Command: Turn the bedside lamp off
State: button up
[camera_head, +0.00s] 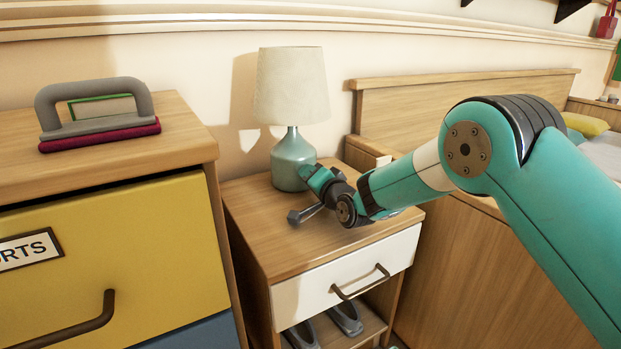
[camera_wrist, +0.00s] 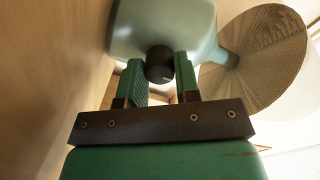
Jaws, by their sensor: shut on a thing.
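The bedside lamp (camera_head: 292,160) stands upright on the wooden nightstand (camera_head: 262,235). It has a teal ceramic base and a pale fabric shade (camera_head: 290,85). In the wrist view the lamp base (camera_wrist: 165,25) fills the top, with the shade (camera_wrist: 265,60) at the right. A round dark knob (camera_wrist: 159,64) on the base sits between the fingers of my gripper (camera_wrist: 160,75), which are shut on it. In the head view my gripper (camera_head: 312,175) reaches the lower right of the lamp base and hides the knob. The shade shows no clear glow.
A dresser with a yellow drawer (camera_head: 120,260) stands close at the left, with a grey-handled object (camera_head: 95,115) on top. The nightstand has a white drawer (camera_head: 345,275) and shoes (camera_head: 345,318) below. A wooden bed (camera_head: 450,100) is at the right. The nightstand's front top is clear.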

jog(key=o, duration=0.9)
jog(key=shift+s+d+r, duration=0.1)
jog(key=shift+s+d, duration=0.25)
jog(key=shift+s, duration=0.05)
jog(key=v, duration=1.5)
jog(key=shift+f, duration=0.35)
jog(key=shift+s+d+r+b, duration=0.2)
jog(key=shift+s+d+b, duration=0.2)
jog(key=shift+s, duration=0.2)
jog(key=shift+a, duration=0.1)
